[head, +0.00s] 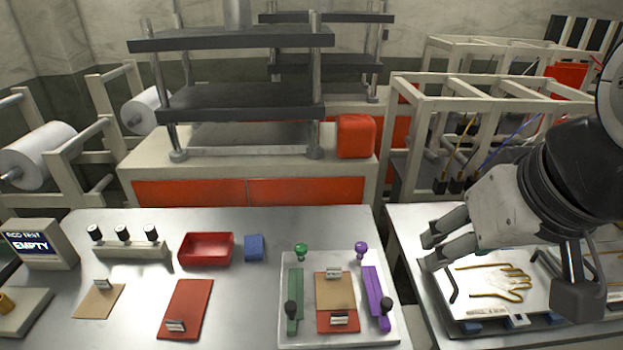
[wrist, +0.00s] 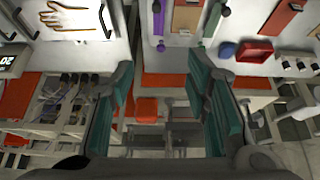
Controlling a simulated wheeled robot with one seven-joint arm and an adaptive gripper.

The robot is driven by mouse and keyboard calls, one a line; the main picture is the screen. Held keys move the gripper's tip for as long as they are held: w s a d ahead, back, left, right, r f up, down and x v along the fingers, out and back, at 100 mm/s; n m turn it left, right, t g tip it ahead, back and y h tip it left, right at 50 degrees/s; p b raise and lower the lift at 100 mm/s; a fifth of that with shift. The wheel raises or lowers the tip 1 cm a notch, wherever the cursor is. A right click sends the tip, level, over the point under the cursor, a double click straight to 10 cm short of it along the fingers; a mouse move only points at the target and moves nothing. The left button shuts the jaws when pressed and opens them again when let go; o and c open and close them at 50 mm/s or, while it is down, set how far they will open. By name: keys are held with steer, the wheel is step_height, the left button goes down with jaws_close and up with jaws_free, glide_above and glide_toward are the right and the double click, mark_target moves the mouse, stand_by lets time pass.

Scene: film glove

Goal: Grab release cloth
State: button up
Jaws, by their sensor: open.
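A tan sheet (head: 98,301) with a small metal clip lies at the front left of the steel table. A red sheet (head: 187,306) with a clip lies to its right. Another tan sheet (head: 334,290) lies over a red piece (head: 337,320) on the white tray (head: 289,262), each with a clip; this tan sheet shows in the wrist view (wrist: 187,18). No label tells which sheet is the release cloth. My gripper (head: 430,248) is open and empty, right of the tray and above the glove plate's left edge. Its teal fingers show apart in the wrist view (wrist: 164,72).
The tray also holds a green bar (head: 295,298) and a purple bar (head: 375,294) with upright knobs. Behind are a red bin (head: 206,250), a blue block (head: 254,247) and a dark press (head: 235,100). A glove-outline plate (head: 505,283) lies on the right table.

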steer(key=shift+w, duration=0.1)
steer(key=shift+c, duration=0.7)
steer(key=n+g+b, duration=0.4)
steer(key=n+g, duration=0.2)
steer(key=n, duration=1.1)
glide_above(334, 268)
steer(key=d, duration=0.1)
step_height(334, 268, down, 23)
steer(key=shift+n, duration=0.3)
step_height(334, 268, down, 9)
steer(key=shift+a+f+b, duration=0.1)
steer(key=shift+b, duration=0.25)
steer(key=shift+a+f+p, duration=0.15)
steer(key=shift+a+f, duration=0.05)
steer(key=shift+f, duration=1.1)
steer(key=shift+a+f+p, duration=0.15)
steer(key=shift+a+f, duration=0.05)
steer(key=shift+f, duration=1.05)
steer(key=shift+c, duration=0.6)
jaws_close()
